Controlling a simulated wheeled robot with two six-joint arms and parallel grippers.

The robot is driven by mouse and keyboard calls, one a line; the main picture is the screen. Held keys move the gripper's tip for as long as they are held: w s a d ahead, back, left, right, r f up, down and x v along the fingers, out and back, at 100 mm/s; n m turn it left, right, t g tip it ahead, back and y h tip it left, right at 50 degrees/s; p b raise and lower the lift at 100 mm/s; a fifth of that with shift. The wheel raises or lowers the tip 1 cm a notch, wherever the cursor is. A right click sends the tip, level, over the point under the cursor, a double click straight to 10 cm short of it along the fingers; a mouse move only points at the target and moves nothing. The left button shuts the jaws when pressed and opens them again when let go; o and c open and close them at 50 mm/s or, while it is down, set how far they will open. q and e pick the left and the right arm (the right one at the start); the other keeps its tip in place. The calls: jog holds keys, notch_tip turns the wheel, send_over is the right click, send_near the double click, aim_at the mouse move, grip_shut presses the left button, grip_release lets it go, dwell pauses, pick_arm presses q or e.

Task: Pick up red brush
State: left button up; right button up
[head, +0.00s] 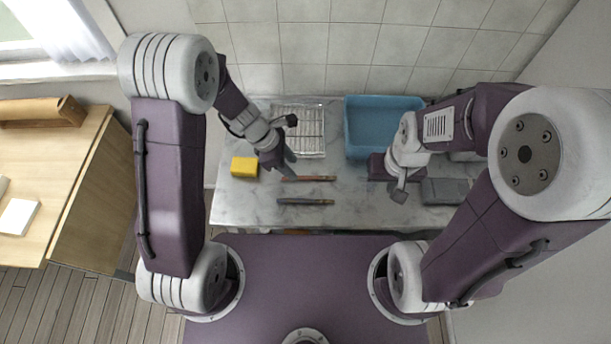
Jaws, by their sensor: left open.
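The red brush (315,178) lies flat on the grey marble counter (245,215), its handle pointing left and right in the head view. A second, dark grey-blue brush (302,201) lies just below and parallel to it. My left gripper (289,170) is open and empty, pointing down near the left end of the red brush; I cannot tell if it touches the brush. My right gripper (398,192) hangs over the counter, right of both brushes. Its jaws are too small to tell.
A yellow block (244,167) lies left of the brushes. A wire rack (312,132) and a blue basin (375,112) stand behind them. A grey block (445,190) sits at right, beside my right gripper. The counter between the brushes and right gripper is clear.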

aim_at(303, 177)
pick_arm(q)
jog(key=f, duration=0.1)
jog(key=w+d+f, duration=0.1)
jog(key=shift+w+f, duration=0.3)
jog(key=shift+f, duration=0.1)
jog(key=b+x, duration=0.1)
jog(key=x, duration=0.1)
jog(key=s+x, duration=0.1)
jog(key=x, duration=0.1)
jog(key=shift+f+b, duration=0.3)
jog(key=shift+b, duration=0.05)
jog(key=shift+w+d+f, duration=0.1)
jog(key=shift+w, duration=0.15)
jog(key=shift+s, duration=0.1)
jog(key=c, duration=0.5)
grip_shut()
pick_arm(e)
jog(key=shift+w+f, duration=0.25)
jog(key=shift+f, duration=0.35)
jog(key=shift+w+f, duration=0.25)
jog(key=shift+f, duration=0.35)
